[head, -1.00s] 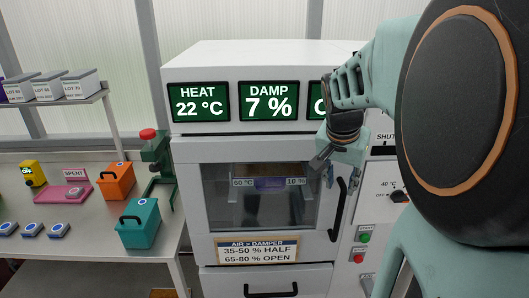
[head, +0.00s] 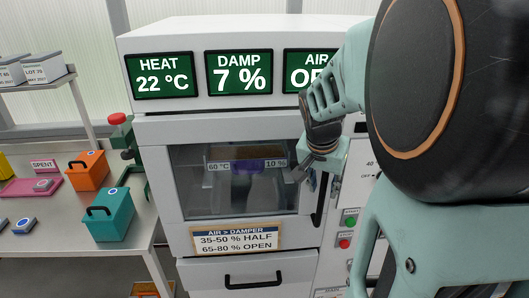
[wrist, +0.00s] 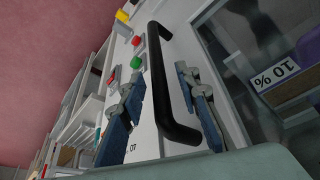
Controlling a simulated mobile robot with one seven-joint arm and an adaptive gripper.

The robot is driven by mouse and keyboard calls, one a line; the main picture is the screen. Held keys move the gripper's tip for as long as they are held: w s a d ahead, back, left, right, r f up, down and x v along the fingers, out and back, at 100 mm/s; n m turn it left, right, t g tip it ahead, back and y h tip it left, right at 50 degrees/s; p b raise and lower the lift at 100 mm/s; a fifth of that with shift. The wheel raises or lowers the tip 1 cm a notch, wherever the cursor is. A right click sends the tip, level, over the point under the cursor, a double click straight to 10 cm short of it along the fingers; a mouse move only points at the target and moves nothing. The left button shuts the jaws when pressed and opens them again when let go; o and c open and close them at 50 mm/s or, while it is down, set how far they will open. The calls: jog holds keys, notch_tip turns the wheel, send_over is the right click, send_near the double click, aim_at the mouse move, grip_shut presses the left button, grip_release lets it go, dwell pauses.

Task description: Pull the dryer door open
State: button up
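The dryer door (head: 180,222) is a white frame with a glass window, and it looks shut in the head view. Its upright black bar handle (head: 319,205) is at the right edge, partly hidden by my gripper. My gripper (head: 305,178) is at the upper part of the handle. In the wrist view, the handle (wrist: 172,95) runs between the two blue-padded fingers of my gripper (wrist: 165,112). The fingers are spread apart, with gaps visible beside the bar. I see no firm contact.
The dryer's control panel with green button (head: 350,221) and red button (head: 344,243) is right of the door. A drawer (head: 250,265) is below it. A table on the left holds an orange box (head: 88,171) and a teal box (head: 110,217). My arm hides the dryer's right side.

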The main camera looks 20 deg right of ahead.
jog(key=shift+f, duration=0.1)
grip_shut()
dwell(0.3)
